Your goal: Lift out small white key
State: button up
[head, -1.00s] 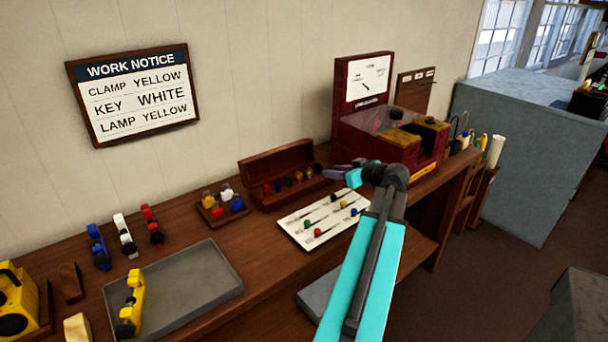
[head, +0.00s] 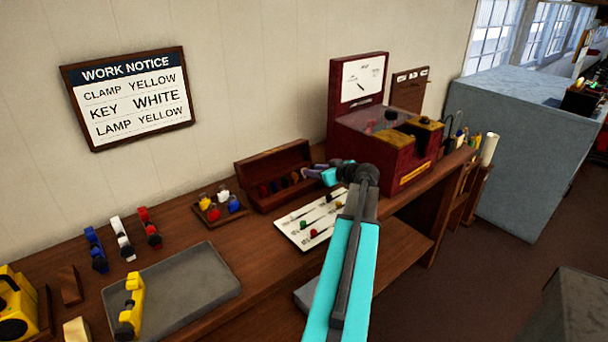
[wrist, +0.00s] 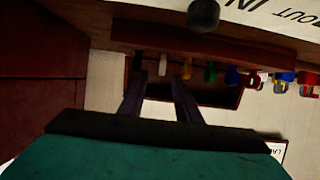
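The small white key (wrist: 162,66) stands in the open wooden box in the wrist view, between a black key (wrist: 137,62) and a yellow key (wrist: 187,69). My gripper (wrist: 157,84) is open and empty, its two fingers apart and pointing toward the white key, which shows between the tips. I see no contact. In the head view my gripper (head: 312,172) is at the right end of the wooden box (head: 270,154). The keys inside are dark and small there, and I cannot pick out the white one.
A white board (head: 298,238) with keys lies in front of the box. A dark red case (head: 372,150) stands close on the right. A small rack (head: 208,222) of coloured pieces is on the left. A grey tray (head: 190,285) holds a yellow clamp (head: 131,305).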

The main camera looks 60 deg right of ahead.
jog(key=shift+w, duration=0.2)
jog(key=shift+p+x, duration=0.95)
jog(key=shift+x, duration=1.65)
jog(key=shift+a, duration=0.15)
grip_shut()
